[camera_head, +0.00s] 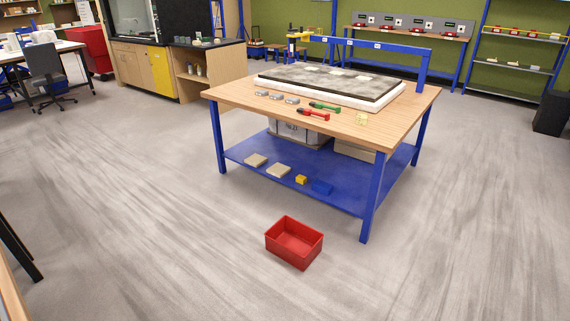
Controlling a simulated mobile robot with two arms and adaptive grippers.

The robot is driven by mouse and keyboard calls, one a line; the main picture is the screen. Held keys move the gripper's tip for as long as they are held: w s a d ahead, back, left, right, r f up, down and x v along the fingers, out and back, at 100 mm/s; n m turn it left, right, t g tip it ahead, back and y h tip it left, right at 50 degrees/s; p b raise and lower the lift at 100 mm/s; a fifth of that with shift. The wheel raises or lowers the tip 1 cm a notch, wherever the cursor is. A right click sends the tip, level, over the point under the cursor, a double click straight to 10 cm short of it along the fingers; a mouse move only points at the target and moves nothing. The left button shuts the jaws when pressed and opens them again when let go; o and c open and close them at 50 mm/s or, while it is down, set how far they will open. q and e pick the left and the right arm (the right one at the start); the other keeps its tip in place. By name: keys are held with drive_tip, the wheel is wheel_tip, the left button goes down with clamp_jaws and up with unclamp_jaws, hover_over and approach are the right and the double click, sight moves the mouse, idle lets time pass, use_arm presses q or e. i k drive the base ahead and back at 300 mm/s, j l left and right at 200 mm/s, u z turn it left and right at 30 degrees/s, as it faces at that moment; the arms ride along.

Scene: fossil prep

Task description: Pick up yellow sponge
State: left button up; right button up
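A small bright yellow block (301,179) sits on the blue lower shelf (335,193) of the workbench, near its front edge. A pale yellow, block-like item (362,118) lies on the wooden bench top (345,130), near its right front edge. Both are small in the picture, and I cannot tell for certain which is the sponge. Neither of my grippers is in view, and nothing touches either block.
A red open bin (294,242) stands on the floor in front of the bench. A blue item (321,187) and two beige slabs (278,170) share the shelf. Red and green tools (324,107) and a dark slab (330,80) are on top. The floor in front is mostly clear.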

sight(300, 179)
drive_tip(key=i+l+z, duration=0.1)
drive_tip(key=i, duration=0.5)
drive_tip(key=i+l+z, duration=0.15)
drive_tip(key=i, duration=0.45)
drive_tip(key=i+j, duration=0.2)
drive_tip(key=j, duration=0.15)
drive_tip(key=i+j+z, duration=0.1)
drive_tip(key=j, duration=0.25)
drive_tip(key=i+j, duration=0.25)
drive_tip(key=j, duration=0.15)
drive_tip(key=i+j+z, duration=0.1)
drive_tip(key=j, duration=0.25)
drive_tip(key=i+j, duration=0.25)
drive_tip(key=j, duration=0.75)
drive_tip(key=k+j+z, duration=0.15)
drive_tip(key=j, duration=1)
drive_tip(key=j+z, duration=0.1)
drive_tip(key=j, duration=0.45)
drive_tip(key=k, duration=0.05)
